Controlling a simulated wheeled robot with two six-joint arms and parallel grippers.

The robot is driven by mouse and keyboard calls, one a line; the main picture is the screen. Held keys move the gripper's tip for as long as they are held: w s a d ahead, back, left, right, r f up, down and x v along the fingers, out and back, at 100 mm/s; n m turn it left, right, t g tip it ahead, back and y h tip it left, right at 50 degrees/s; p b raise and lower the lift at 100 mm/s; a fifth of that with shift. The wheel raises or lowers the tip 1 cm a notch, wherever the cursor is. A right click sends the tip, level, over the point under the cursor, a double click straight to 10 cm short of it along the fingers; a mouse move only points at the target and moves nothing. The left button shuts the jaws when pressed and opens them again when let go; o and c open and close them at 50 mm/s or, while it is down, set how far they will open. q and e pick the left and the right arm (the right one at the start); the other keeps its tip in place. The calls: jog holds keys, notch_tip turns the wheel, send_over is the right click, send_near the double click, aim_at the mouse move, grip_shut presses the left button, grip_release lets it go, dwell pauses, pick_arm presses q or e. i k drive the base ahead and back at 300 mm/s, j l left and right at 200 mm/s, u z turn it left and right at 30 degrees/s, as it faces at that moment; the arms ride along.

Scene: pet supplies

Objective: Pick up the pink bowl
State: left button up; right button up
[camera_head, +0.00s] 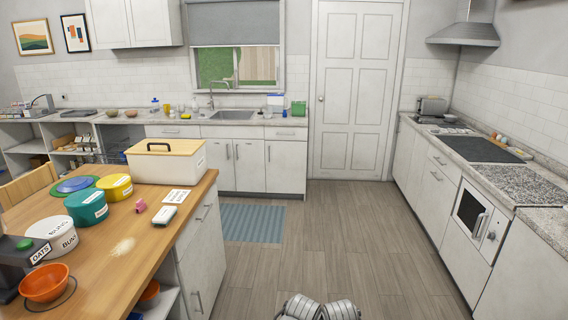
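I cannot make out a clearly pink bowl. A small pink object (140,205) stands on the wooden-topped island at the left; it is too small to tell whether it is a bowl. An orange bowl (45,284) sits near the island's front left corner. Two small bowls stand on the back counter, a brownish bowl (111,113) and an orange-brown bowl (131,113). Neither gripper is in view; only grey parts that look like my own show at the bottom middle edge.
The wooden island top (100,285) also holds a bread box (165,160), a teal tin (86,207), a yellow tin (115,187) and a white tin (52,235). A blue-grey mat (252,223) lies beside the island. The wooden floor (340,240) ahead is clear.

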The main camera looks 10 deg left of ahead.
aim_at(131, 114)
jog(key=i+u, duration=0.1)
jog(key=i, duration=0.8)
jog(key=i+l+u, duration=0.15)
jog(key=i, duration=4.4)
jog(key=i+j+u, duration=0.1)
jog(key=i+u, duration=0.7)
jog(key=i+l+u, duration=0.15)
jog(key=i+u, duration=0.25)
jog(key=i+j+u, duration=0.2)
jog(key=i+u, duration=0.25)
jog(key=i+j+u, duration=0.1)
jog(key=i+u, duration=0.15)
jog(key=u, duration=0.25)
jog(key=i+u, duration=0.45)
jog(key=i+j, duration=0.1)
jog(key=i, duration=0.4)
jog(key=i+j+z, duration=0.1)
jog(key=i, duration=0.35)
jog(key=i+j+z, duration=0.4)
jog(key=i+z, duration=0.15)
jog(key=i+j+z, duration=0.75)
jog(key=j, duration=0.4)
jog(key=i+j+z, duration=0.3)
jog(key=j+z, duration=0.25)
jog(key=j, duration=0.3)
